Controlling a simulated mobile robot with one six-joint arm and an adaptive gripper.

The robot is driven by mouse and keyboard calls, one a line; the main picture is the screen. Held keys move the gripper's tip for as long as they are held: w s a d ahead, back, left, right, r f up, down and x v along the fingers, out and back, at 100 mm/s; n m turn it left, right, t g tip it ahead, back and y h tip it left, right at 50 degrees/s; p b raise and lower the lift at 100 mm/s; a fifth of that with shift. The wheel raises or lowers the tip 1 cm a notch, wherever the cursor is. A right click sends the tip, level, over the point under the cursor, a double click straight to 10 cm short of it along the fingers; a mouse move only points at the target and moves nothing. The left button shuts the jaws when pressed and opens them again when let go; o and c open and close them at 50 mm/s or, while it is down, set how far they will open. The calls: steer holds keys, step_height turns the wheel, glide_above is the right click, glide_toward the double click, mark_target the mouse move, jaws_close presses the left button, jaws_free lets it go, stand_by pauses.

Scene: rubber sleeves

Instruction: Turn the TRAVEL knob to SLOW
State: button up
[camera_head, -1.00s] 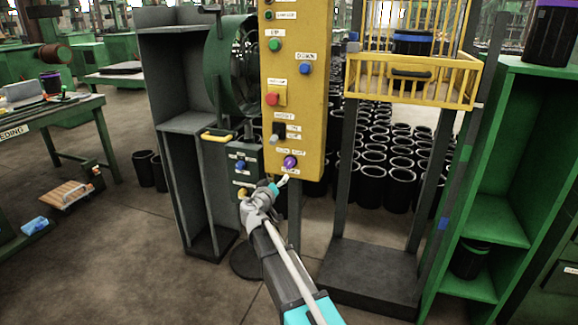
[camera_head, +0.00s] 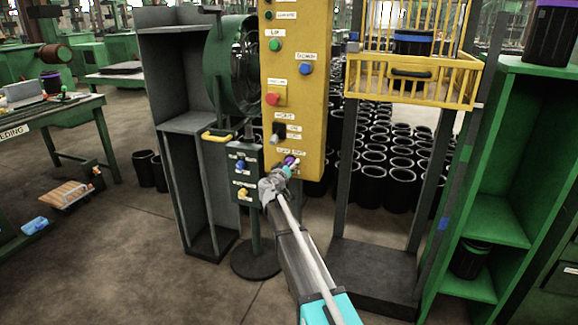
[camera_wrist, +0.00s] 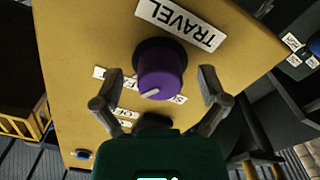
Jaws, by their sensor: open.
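The purple TRAVEL knob (camera_wrist: 162,76) sits on the yellow panel (camera_wrist: 85,45) under the TRAVEL label (camera_wrist: 181,22) in the wrist view. A white pointer mark shows on the knob's face, toward the lower edge. Small labels lie on either side of the knob, partly hidden by it. My gripper (camera_wrist: 158,92) is open, with one finger on each side of the knob and a gap visible on both sides. In the head view the knob (camera_head: 289,160) is at the panel's lower end, partly covered by my gripper (camera_head: 287,168).
A black switch (camera_head: 279,129) and a red button (camera_head: 272,98) are above the knob on the panel. A grey pedestal box (camera_head: 244,172) with blue and yellow knobs stands to the left. A yellow cage (camera_head: 410,85) is to the right.

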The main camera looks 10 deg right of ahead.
steer(key=shift+w, duration=0.1)
steer(key=c, duration=1.2)
steer(key=shift+o, duration=0.2)
steer(key=shift+n, duration=0.5)
steer(key=n, duration=1.1)
steer(key=shift+r, duration=0.1)
steer(key=o, duration=1.2)
steer(key=shift+c, duration=0.2)
